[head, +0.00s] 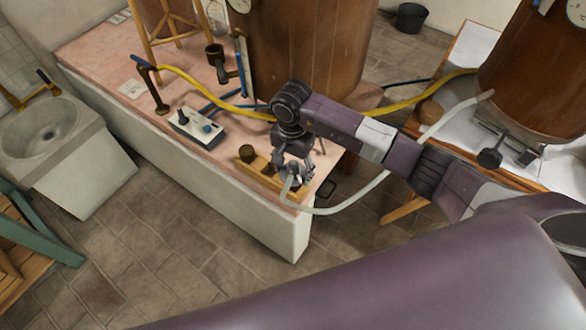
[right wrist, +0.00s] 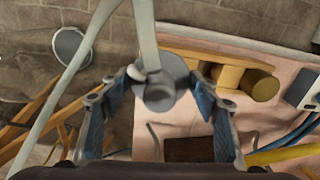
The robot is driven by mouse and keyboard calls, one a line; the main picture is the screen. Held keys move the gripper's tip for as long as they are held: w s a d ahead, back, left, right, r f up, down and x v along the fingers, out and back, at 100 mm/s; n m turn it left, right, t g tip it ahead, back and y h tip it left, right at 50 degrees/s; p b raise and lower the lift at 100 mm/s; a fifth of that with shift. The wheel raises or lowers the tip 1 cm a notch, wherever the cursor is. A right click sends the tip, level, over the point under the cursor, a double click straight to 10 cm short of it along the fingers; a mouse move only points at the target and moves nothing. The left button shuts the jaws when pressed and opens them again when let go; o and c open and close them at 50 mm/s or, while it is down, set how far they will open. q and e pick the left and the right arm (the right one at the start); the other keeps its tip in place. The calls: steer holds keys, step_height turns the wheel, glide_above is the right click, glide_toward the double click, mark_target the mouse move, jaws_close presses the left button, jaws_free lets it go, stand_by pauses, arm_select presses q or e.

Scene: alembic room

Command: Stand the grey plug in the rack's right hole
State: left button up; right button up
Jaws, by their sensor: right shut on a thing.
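The grey plug (head: 291,181), on the end of a pale hose, is between the fingers of my right gripper (head: 296,173). In the right wrist view the fingertips (right wrist: 164,78) are shut on the round grey plug (right wrist: 160,92). The wooden rack (head: 262,178) lies near the front right corner of the pink worktop, with a brown plug (head: 247,153) at its left end. The right wrist view shows the rack (right wrist: 240,50) and brown plug (right wrist: 258,85) beside the grey plug. The gripper and grey plug cover the rack's right end, so I cannot tell whether the plug is above or in the right hole.
The pale hose (head: 345,207) loops from the plug toward the copper vessel (head: 537,75) at the right. A white control box (head: 197,128) and yellow hose (head: 205,90) lie left and behind. A big copper vessel (head: 310,45) stands behind my arm. The worktop's front edge (head: 215,182) is close.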

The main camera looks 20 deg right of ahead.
mark_target(293, 178)
stand_by(0.4)
steer(key=shift+f+b, duration=0.1)
steer(key=shift+b, duration=0.2)
steer(key=shift+f+b, duration=1)
steer(key=shift+f, duration=0.05)
stand_by(0.3)
steer(key=shift+f, duration=0.25)
steer(key=shift+f+b, duration=0.6)
steer(key=shift+b, duration=0.25)
stand_by(0.8)
steer(key=shift+f+b, duration=0.4)
steer(key=shift+b, duration=0.15)
stand_by(0.3)
stand_by(0.5)
